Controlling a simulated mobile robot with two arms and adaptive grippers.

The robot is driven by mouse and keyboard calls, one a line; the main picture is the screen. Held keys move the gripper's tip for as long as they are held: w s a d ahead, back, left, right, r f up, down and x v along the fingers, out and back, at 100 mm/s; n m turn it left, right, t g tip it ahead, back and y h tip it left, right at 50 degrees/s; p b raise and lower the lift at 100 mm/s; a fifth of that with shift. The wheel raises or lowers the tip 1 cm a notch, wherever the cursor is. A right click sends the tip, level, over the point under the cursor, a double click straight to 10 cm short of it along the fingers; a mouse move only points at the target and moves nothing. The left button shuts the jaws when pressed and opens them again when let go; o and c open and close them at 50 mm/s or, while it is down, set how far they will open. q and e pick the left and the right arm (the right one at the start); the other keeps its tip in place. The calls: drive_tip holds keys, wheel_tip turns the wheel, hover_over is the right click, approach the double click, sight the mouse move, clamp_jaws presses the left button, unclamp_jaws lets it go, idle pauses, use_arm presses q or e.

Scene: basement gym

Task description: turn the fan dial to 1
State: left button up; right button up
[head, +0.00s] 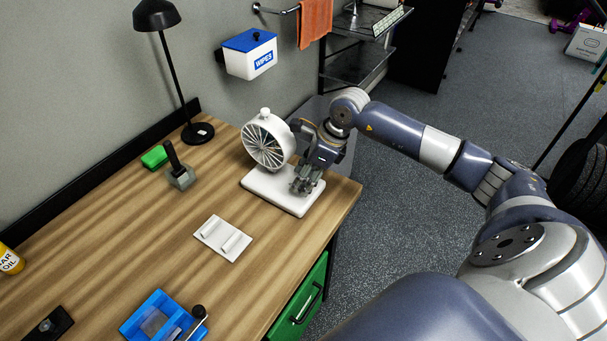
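A white fan (267,141) with a round caged head stands on a flat white base (268,190) near the right end of the wooden table. My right gripper (303,187) points down over the right part of the base, just beside the fan head. Its fingers cover that part of the base, so the dial is hidden and I cannot tell whether the fingers touch it. I cannot tell how far the fingers are apart. My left gripper is not in view.
On the wooden table (190,270) are a black lamp (196,132), a green sponge (154,157), a grey block with a black lever (180,177), a white plate with two bars (222,238) and a blue tray (137,325). A wipes box (249,55) hangs on the wall.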

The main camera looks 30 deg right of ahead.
drive_tip(key=shift+w+f, duration=0.1)
drive_tip(key=shift+f, duration=0.15)
clamp_jaws()
drive_tip(key=m+b, duration=0.1)
drive_tip(key=m+h+b, duration=0.1)
drive_tip(key=m, duration=0.1)
drive_tip(key=m+t+b, duration=0.1)
drive_tip(key=m, duration=0.1)
drive_tip(key=shift+a+f+h+b, duration=0.1)
drive_tip(key=shift+a+h+b, duration=0.15)
drive_tip(key=shift+h+b, duration=0.15)
drive_tip(key=shift+a+m+h+b, duration=0.1)
drive_tip(key=shift+m+h+b, duration=0.8)
drive_tip(key=shift+m, duration=1)
drive_tip(key=shift+r, duration=0.2)
